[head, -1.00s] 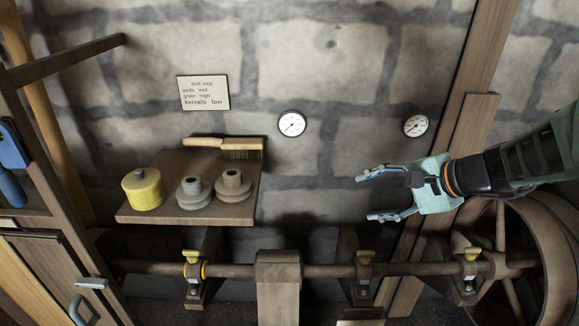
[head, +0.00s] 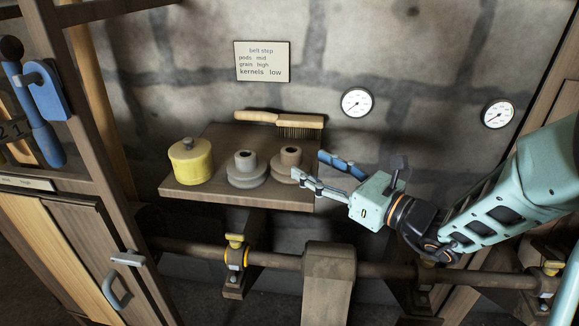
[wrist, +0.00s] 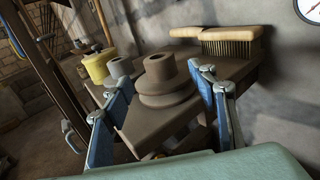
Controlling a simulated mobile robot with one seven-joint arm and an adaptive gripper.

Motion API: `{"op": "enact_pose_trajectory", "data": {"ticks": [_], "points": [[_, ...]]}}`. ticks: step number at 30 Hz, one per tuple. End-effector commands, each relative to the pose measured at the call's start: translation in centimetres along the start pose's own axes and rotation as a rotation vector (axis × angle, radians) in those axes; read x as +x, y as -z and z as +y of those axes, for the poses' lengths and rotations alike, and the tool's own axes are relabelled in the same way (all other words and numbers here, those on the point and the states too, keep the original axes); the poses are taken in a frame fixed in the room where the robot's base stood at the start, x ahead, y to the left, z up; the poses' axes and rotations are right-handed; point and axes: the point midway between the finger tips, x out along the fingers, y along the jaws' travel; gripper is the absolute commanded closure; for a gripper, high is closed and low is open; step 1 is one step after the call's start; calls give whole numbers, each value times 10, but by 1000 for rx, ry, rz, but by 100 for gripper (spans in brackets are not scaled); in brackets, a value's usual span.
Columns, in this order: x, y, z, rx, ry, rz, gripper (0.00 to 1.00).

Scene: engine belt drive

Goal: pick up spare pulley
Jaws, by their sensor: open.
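Two stepped pulleys stand upright on a wooden shelf (head: 215,192): a grey one (head: 247,172) and a browner one (head: 289,156) to its right. I cannot tell which is called the spare. My gripper (head: 308,164) is open and empty at the shelf's right end, its fingertips close beside the browner pulley and partly covering it. In the wrist view the browner pulley (wrist: 163,84) appears between the two spread fingers, with clear gaps at its sides. The grey pulley (wrist: 119,68) shows behind the left finger.
A yellow lidded pot (head: 190,163) stands left of the pulleys, and a brush (head: 280,121) lies behind them. A shaft (head: 278,260) on wooden bearing blocks runs below the shelf. A cabinet (head: 60,240) stands left. Gauges and a sign hang on the stone wall.

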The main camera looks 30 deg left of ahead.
Motion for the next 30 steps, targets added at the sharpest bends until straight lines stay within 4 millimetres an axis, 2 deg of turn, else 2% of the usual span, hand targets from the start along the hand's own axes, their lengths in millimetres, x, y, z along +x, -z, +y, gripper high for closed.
{"op": "enact_pose_trajectory", "data": {"ticks": [8,16,25,26,30], "points": [[25,1,1,-2,-2,0,47],[64,1,1,-2,-2,1,47],[70,0,0,-2,1,2,47],[70,0,0,-2,0,2,48],[70,0,0,-3,0,1,63]]}}
